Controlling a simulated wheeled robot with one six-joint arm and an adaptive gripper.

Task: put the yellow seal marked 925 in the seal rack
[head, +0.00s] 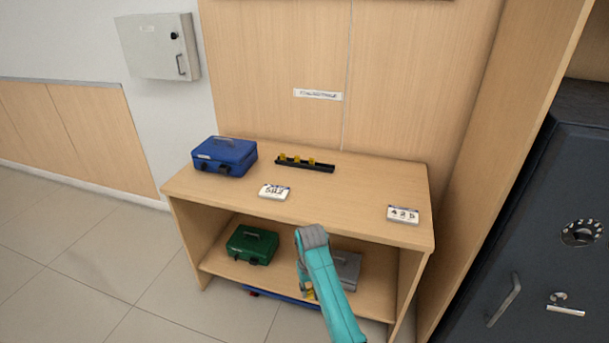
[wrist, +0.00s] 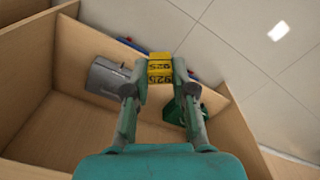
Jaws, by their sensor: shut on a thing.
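My gripper (wrist: 160,80) is shut on the yellow seal (wrist: 160,66) marked 925, seen in the wrist view between the two fingertips. In the head view my arm hangs in front of the desk's lower shelf, and only a small yellow bit of the seal (head: 310,294) shows beside it. The black seal rack (head: 318,168) lies on the desk top toward the back. Several yellow seals stand in its left and middle part; its right end looks bare.
On the desk top (head: 340,205) are a blue cash box (head: 224,155) and plates reading 582 (head: 274,191) and 425 (head: 403,214). A green box (head: 251,245) and a grey box (head: 346,268) sit on the lower shelf. A dark safe (head: 545,230) stands at right.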

